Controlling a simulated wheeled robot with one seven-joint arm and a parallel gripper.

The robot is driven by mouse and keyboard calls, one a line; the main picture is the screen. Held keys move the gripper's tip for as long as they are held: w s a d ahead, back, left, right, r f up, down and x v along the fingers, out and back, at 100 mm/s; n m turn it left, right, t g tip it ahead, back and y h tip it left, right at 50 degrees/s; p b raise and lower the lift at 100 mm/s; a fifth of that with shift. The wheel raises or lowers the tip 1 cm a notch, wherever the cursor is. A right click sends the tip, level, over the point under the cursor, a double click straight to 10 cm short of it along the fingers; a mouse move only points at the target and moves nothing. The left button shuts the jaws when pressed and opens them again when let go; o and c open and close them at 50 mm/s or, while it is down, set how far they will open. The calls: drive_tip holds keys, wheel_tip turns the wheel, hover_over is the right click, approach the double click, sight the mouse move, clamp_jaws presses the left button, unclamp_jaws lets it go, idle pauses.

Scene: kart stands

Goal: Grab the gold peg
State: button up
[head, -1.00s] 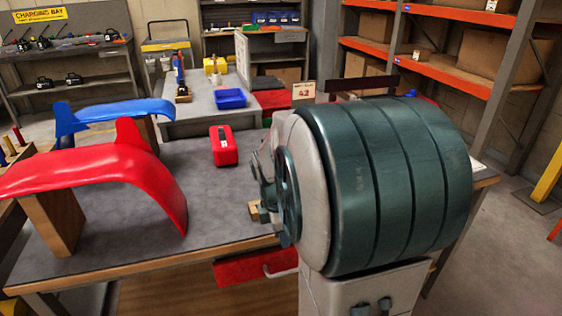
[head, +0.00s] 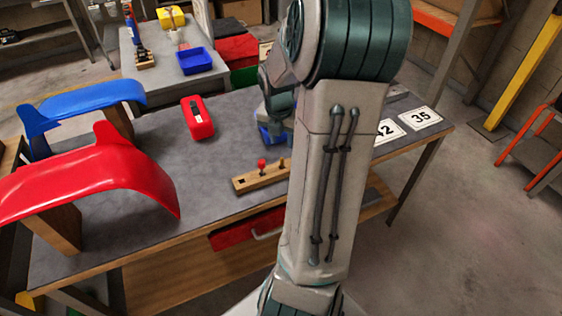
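A wooden block (head: 258,178) lies on the grey workbench, near its front edge. A small gold-brown peg (head: 282,163) stands upright at the block's right end, close beside my arm in the picture. A red-headed peg (head: 262,167) stands in the block to its left. A dark square hole shows near the block's left end. My arm rises in front of the bench and hides the block's right side. A wrist part of my arm shows behind it, above the bench and beyond the block. I cannot make out the gripper's fingers or anything between them.
A red case (head: 197,118) lies on the bench behind the block. Red (head: 100,175) and blue (head: 85,103) fenders stand on the left. A blue bin (head: 274,136) is partly hidden behind my arm. Number cards (head: 420,118) lie at the right. The bench middle is clear.

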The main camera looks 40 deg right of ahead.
sight(282, 159)
drive_tip(key=f, duration=0.3)
drive_tip(key=f+b, duration=0.1)
drive_tip(key=f, duration=0.3)
drive_tip(key=w+d+f, duration=0.1)
drive_tip(key=f, duration=0.2)
drive_tip(key=shift+f, duration=0.35)
drive_tip(key=shift+r, duration=0.1)
clamp_jaws()
